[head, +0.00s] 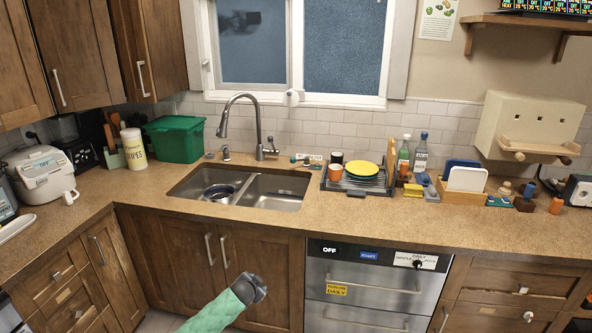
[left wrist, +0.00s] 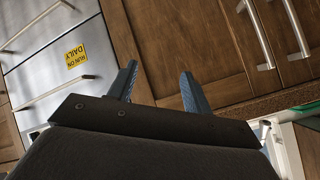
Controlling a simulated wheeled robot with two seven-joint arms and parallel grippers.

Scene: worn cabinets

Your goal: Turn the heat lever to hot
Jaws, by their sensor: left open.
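The stainless appliance front (head: 350,268) under the counter, right of the sink cabinet, carries a label strip and a small black knob (head: 417,264) at its upper right. I cannot tell for sure that this knob is the heat lever. My left gripper (head: 252,288) is low in front of the sink cabinet doors, left of the appliance and apart from it. In the left wrist view my left gripper (left wrist: 158,76) is open and empty, its two blue-grey fingers apart. The appliance's metal front also shows there (left wrist: 50,85) at the left. My right gripper is out of view.
The sink (head: 240,190) with its tall faucet (head: 241,120) is behind my gripper. Long handles stick out from the appliance (head: 373,286) and cabinet doors (head: 210,249). A dish rack (head: 355,184), bottles and blocks stand on the counter. The front-centre counter is clear.

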